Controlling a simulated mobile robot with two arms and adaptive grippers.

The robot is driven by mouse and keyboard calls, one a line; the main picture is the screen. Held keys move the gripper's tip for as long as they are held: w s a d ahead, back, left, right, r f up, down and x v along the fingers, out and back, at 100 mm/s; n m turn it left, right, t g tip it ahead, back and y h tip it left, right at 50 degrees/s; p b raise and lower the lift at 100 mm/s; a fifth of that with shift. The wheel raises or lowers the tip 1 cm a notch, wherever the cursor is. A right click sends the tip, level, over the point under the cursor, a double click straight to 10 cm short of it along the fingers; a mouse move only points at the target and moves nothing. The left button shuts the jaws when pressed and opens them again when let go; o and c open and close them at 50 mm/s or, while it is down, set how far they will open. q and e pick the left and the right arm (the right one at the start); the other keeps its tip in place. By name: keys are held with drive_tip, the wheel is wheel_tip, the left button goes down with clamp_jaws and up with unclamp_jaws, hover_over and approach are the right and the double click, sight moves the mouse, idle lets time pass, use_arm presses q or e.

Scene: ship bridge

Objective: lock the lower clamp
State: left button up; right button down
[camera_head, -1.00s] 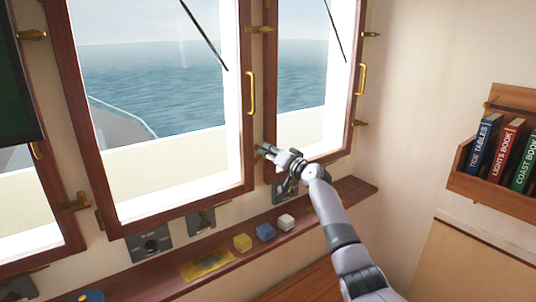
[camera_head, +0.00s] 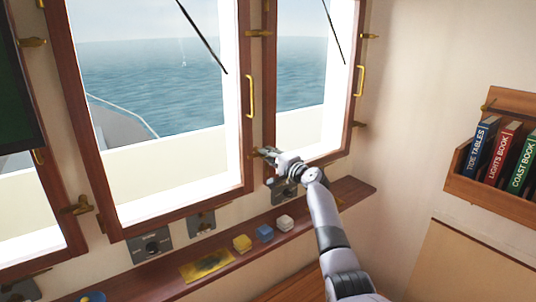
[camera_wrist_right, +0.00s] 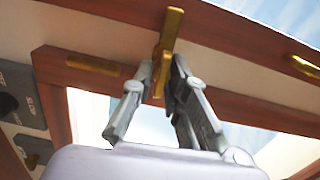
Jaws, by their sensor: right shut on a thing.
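In the head view the clamp (camera_head: 255,153) shows only in part beside my fingers. My right gripper (camera_head: 268,154) is at the clamp, low on the post. In the wrist view my right gripper (camera_wrist_right: 160,68) has its two grey fingers shut on the brass lever, one on each side. My left gripper is in neither view.
An upper brass clamp (camera_head: 259,33) and a brass handle (camera_head: 252,96) are higher up. Below, a wooden ledge (camera_head: 345,193) holds yellow, blue and white blocks. A book shelf (camera_head: 500,195) hangs on the right wall.

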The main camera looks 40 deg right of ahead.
drive_tip(key=shift+m, duration=0.4)
drive_tip(key=c, duration=1.7)
unclamp_jaws()
drive_tip(key=shift+d, duration=0.1)
drive_tip(key=shift+s, duration=0.1)
drive_tip(key=s, duration=0.4)
drive_tip(key=s+a, duration=0.1)
drive_tip(key=s, duration=0.7)
drive_tip(key=shift+a, duration=0.2)
drive_tip(key=shift+w+f, duration=0.1)
